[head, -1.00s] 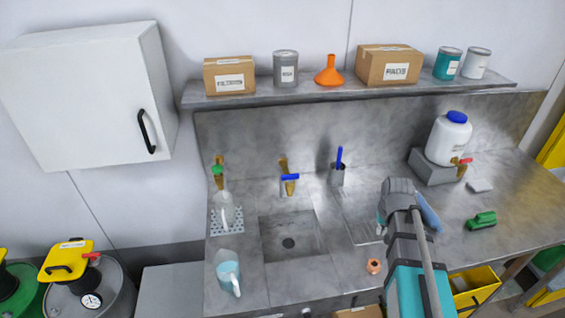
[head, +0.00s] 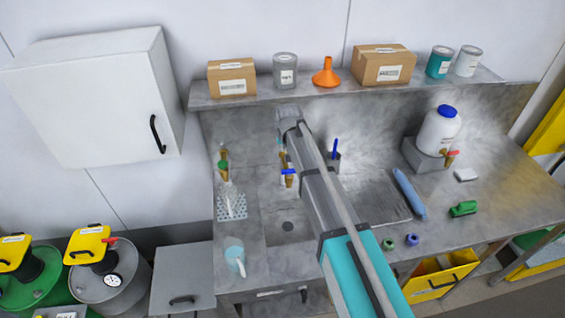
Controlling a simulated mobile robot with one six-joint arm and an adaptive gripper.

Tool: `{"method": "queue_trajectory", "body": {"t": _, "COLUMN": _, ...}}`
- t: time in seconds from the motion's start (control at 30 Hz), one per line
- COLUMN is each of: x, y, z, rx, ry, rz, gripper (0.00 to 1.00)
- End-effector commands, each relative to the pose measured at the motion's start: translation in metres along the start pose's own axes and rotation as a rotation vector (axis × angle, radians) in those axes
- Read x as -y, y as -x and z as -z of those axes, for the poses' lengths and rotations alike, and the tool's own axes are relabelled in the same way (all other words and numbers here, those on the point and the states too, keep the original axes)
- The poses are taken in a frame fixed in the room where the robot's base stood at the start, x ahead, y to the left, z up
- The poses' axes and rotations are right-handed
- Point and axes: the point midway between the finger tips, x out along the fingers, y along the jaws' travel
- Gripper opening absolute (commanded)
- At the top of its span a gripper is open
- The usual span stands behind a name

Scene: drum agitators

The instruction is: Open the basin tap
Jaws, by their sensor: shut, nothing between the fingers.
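The basin tap (head: 289,172) has a brass body and a blue lever handle. It stands at the back of the grey steel sink, above the basin (head: 288,226). My arm reaches across the worktop from the lower right, and its wrist is over the tap area. My gripper (head: 284,156) is shut and empty, just behind and above the blue lever, largely hidden by my wrist. I cannot tell whether it touches the lever. My forearm hides the right part of the basin.
A green-handled tap (head: 223,167) stands left, above a perforated drain plate (head: 232,206). A blue-handled brush (head: 335,150) stands right of the basin tap. A shelf (head: 340,91) with boxes and cans runs above.

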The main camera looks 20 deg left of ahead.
Motion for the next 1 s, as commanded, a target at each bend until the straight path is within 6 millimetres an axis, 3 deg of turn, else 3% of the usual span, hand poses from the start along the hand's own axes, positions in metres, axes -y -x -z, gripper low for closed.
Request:
{"method": "queue_trajectory", "body": {"t": 0.57, "x": 0.002, "y": -0.005, "z": 0.0, "rx": -0.001, "ry": 0.002, "rz": 0.001, "gripper": 0.0}}
{"method": "queue_trajectory", "body": {"t": 1.0, "x": 0.002, "y": -0.034, "z": 0.0, "rx": -0.001, "ry": 0.003, "rz": 0.001, "gripper": 0.0}}
